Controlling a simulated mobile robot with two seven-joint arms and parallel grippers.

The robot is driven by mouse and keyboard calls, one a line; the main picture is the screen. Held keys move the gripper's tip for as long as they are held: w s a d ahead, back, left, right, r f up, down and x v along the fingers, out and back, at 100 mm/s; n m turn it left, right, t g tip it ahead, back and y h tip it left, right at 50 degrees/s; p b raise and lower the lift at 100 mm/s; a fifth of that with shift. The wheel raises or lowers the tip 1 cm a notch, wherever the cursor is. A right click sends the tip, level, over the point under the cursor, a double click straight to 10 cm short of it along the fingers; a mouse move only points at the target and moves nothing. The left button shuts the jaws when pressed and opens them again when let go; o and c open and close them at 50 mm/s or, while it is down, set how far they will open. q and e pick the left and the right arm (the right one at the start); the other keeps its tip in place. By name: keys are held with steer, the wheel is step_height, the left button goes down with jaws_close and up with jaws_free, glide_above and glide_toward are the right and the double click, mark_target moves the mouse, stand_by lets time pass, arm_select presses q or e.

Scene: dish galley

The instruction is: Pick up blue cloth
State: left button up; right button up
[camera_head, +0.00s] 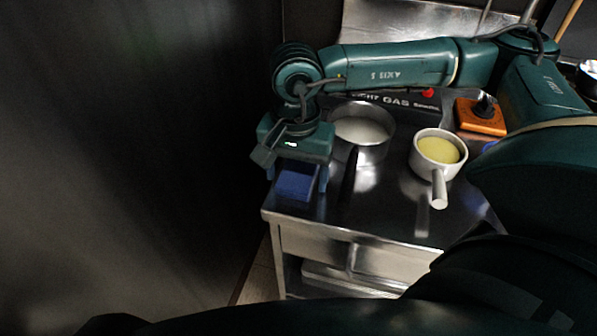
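The blue cloth (296,182) is a small folded dark-blue block at the front left corner of the steel worktop (395,220). My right gripper (296,178) points down over it, with its two fingers apart, one to the left and one to the right of the cloth. The gripper's body hides the cloth's far part. I cannot tell whether the fingers touch it. My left gripper is not in view.
A steel pan (376,153) with pale contents and a dark handle stands just right of the gripper. A white saucepan (455,170) with yellow contents is further right. An orange block (466,118) stands behind. A dark wall (140,150) fills the left.

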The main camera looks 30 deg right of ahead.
mark_target(296, 177)
steer(key=c, duration=0.9)
steer(key=shift+r, duration=0.1)
step_height(296, 177, up, 10)
steer(key=o, duration=0.4)
steer(key=c, duration=0.3)
